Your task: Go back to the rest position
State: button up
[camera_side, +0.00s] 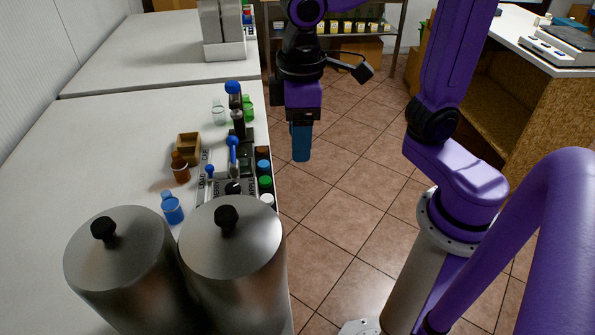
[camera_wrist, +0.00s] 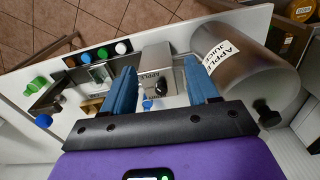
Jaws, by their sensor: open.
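My gripper (camera_side: 301,142) hangs pointing down, off the right edge of the white table in the side view and above the tiled floor. Its blue fingers overlap each other in that view. In the wrist view my gripper (camera_wrist: 163,80) has its two blue fingers spread apart, with nothing held between them. Through the gap show a grey box marked APPLE (camera_wrist: 152,58) with a black knob and a small blue item, both beyond the fingers.
Two steel drums (camera_side: 236,240) stand at the table's near end; one steel drum (camera_wrist: 245,72) reads APPLE JUICE. Several bottles, such as a brown bottle (camera_side: 180,168), a wooden box (camera_side: 187,149) and colored caps (camera_side: 265,184) line the white table (camera_side: 110,150). Floor (camera_side: 345,200) beside it is clear.

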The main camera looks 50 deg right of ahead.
jog(key=s+d+f+n, duration=0.4)
jog(key=s+d, duration=0.4)
jog(key=s, duration=0.3)
jog(key=shift+s+d+f, duration=0.15)
jog(key=shift+d+f, duration=0.15)
jog(key=shift+f, duration=0.55)
